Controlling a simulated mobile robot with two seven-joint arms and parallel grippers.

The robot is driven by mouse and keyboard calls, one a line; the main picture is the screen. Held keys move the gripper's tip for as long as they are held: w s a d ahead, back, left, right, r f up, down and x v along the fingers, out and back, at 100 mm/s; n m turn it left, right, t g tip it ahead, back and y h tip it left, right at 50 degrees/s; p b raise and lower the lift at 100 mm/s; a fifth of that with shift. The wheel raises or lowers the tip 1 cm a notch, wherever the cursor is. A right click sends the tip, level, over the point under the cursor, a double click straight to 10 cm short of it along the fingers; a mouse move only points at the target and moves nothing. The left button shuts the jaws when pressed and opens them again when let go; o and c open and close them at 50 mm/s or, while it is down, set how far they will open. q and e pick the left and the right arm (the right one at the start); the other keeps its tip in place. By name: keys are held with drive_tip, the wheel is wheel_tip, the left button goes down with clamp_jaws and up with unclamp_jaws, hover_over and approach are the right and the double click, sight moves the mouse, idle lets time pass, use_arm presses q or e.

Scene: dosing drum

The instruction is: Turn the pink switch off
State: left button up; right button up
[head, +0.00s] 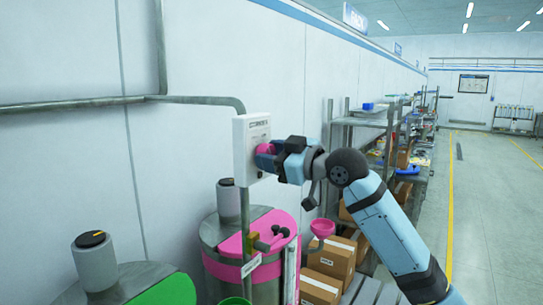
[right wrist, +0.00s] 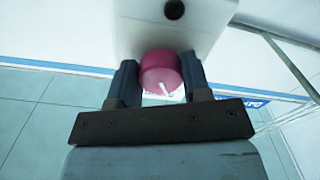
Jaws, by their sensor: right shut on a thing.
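The pink switch (head: 266,149) is a round pink knob on the front of a white box (head: 241,134) on the wall. In the right wrist view the pink switch (right wrist: 161,72) sits between the two fingers of my right gripper (right wrist: 160,85), with a small white mark on its face. My right gripper (head: 268,156) is shut on the knob, reaching it from the right. In the head view the fingers cover part of the knob. The white box (right wrist: 172,28) also shows behind the knob in the right wrist view. My left gripper is not in view.
A drum with a green lid (head: 165,291) is at the lower left. Shelves (head: 362,122) with cardboard boxes (head: 330,258) stand along the wall. The floor (head: 490,200) at right is clear.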

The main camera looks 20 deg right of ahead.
drive_tip(key=o, duration=0.9)
drive_tip(key=shift+o, duration=0.2)
drive_tip(key=shift+s+d, duration=0.1)
drive_tip(key=shift+s, duration=0.05)
drive_tip(key=b+v, duration=0.2)
drive_tip(key=v, duration=1.1)
drive_tip(key=shift+s+d, duration=0.2)
